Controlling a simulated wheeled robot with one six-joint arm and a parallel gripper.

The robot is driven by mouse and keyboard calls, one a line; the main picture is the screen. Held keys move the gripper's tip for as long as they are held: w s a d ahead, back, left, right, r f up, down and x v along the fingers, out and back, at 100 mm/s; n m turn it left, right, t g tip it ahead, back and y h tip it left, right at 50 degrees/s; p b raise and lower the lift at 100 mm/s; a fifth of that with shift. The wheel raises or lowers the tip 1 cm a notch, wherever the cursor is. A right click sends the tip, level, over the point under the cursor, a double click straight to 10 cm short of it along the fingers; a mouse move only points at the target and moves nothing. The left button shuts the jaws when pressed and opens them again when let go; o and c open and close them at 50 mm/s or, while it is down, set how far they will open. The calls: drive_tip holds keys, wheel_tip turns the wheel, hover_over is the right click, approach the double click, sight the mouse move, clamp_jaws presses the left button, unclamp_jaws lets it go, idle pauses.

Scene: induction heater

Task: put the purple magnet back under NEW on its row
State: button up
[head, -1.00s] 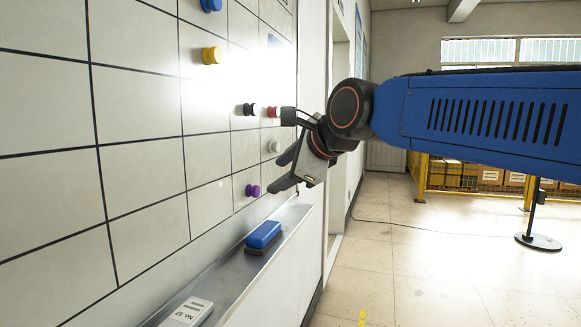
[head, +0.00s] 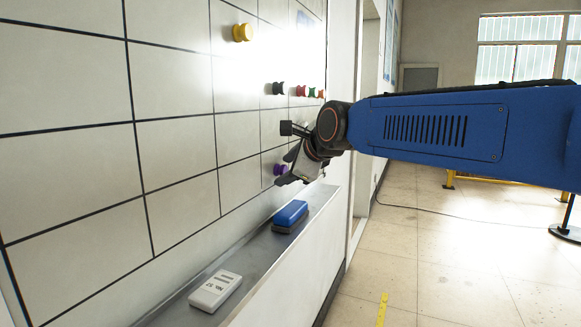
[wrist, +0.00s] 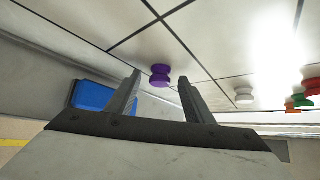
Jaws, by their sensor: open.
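The purple magnet (head: 279,169) is on the whiteboard (head: 80,170) in the bottom row of its grid, above the tray. In the wrist view the purple magnet (wrist: 160,76) shows between my two fingertips, just beyond them. My gripper (head: 285,168) is open and empty, close to the board at the magnet. It also shows in the wrist view (wrist: 160,85), with one finger to each side of the magnet. I cannot tell whether a finger touches it. The heading NEW is not readable in these frames.
A yellow magnet (head: 242,32), a black magnet (head: 278,88), a red magnet (head: 300,90) and a white magnet (wrist: 244,96) are on the board. Green and orange ones are near the red. A blue eraser (head: 290,214) and a white box (head: 215,291) lie on the tray (head: 255,254) below.

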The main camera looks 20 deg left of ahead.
drive_tip(key=shift+c, duration=0.6)
drive_tip(key=c, duration=1)
drive_tip(key=shift+d, duration=0.1)
drive_tip(key=d, duration=0.6)
drive_tip(key=shift+s+d, duration=0.3)
drive_tip(key=shift+d, duration=0.05)
drive_tip(key=shift+s, duration=0.1)
